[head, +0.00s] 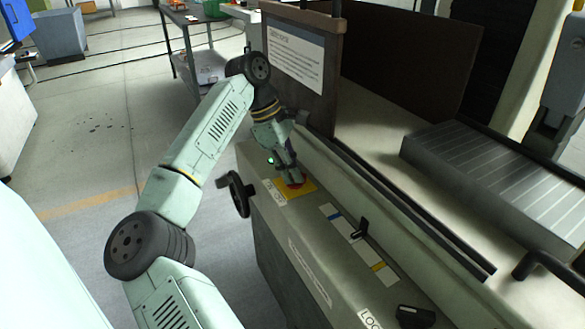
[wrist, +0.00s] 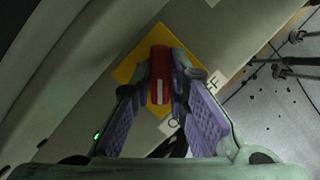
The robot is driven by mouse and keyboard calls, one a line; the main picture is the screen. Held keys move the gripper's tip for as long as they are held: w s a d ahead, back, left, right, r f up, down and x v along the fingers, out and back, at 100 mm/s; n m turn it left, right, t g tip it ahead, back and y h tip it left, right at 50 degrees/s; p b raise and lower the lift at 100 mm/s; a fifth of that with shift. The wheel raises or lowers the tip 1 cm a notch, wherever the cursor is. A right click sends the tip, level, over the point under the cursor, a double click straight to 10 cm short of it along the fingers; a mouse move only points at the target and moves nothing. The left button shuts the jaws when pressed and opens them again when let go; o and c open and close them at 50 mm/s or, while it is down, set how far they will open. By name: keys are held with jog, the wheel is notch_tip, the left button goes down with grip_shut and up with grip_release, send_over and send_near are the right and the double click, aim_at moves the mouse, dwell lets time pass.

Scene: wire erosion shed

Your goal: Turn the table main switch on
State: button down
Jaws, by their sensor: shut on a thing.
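The main switch is a red rotary handle (wrist: 159,75) with a white line along it, on a yellow square plate (wrist: 127,70) on the machine's front panel. In the head view the yellow plate (head: 306,184) shows around my fingertips, and the red handle is mostly hidden. My gripper (wrist: 160,82) has its purple-padded fingers on both sides of the handle and is shut on it. The handle's white line runs nearly upright in the wrist view. A white label (wrist: 217,80) beside the plate shows part of the word OFF. A small green lamp (wrist: 97,136) glows nearby.
A black handwheel (head: 238,194) sticks out left of the switch. A black lever (head: 359,229) stands on a white strip with blue and yellow bands. A sign board (head: 296,62) rises behind my wrist. The floor at left is open.

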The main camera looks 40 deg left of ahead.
jog(key=shift+f, duration=0.1)
jog(key=c, duration=1.6)
grip_release()
jog(key=shift+o, duration=0.2)
jog(key=v, duration=1.2)
jog(key=shift+a, duration=0.1)
